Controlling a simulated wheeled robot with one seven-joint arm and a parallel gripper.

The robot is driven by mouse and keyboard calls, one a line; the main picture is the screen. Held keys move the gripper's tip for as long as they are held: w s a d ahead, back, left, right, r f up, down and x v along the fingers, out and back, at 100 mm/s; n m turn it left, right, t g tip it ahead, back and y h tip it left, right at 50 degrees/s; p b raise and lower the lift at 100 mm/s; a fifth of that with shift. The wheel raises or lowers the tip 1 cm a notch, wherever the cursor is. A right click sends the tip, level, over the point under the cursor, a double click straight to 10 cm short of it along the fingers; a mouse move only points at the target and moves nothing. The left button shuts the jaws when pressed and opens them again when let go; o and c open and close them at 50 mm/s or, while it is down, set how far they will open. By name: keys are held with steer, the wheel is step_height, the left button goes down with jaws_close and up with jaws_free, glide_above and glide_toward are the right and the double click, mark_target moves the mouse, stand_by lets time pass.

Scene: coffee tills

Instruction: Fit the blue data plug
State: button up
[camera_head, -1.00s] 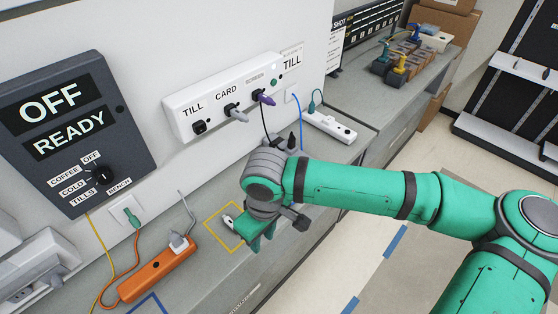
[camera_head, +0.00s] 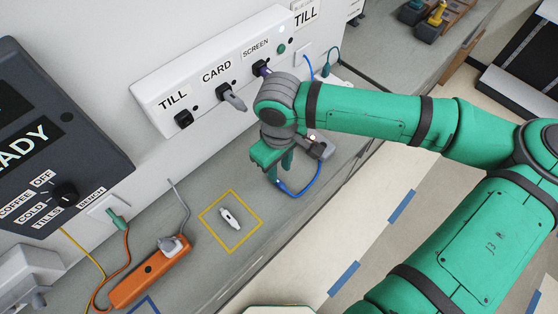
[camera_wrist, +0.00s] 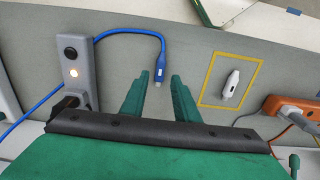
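The blue data plug (camera_wrist: 160,73) is on the end of a blue cable (camera_wrist: 125,33) and lies on the grey counter in the wrist view. My gripper (camera_wrist: 155,80) is open, with its green fingers either side of the plug's tip; I see no contact. In the head view my gripper (camera_head: 279,172) is low over the counter beside the blue cable (camera_head: 305,188), and the plug is mostly hidden.
A white wall panel (camera_head: 215,62) marked TILL, CARD and SCREEN is behind my gripper. An orange power strip (camera_head: 150,277) lies at the left of the counter. A power strip with a lit light (camera_wrist: 76,50) stands left of the plug in the wrist view. Counter between is clear.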

mark_target(279, 182)
step_height(279, 182, down, 6)
steer(key=shift+d+f, duration=0.1)
steer(key=shift+f, duration=0.3)
steer(key=shift+c, duration=0.9)
steer(key=shift+s+a, duration=0.1)
steer(key=shift+a, duration=0.1)
jaws_close()
steer(key=shift+d+r, duration=0.1)
steer(key=shift+r, duration=2.5)
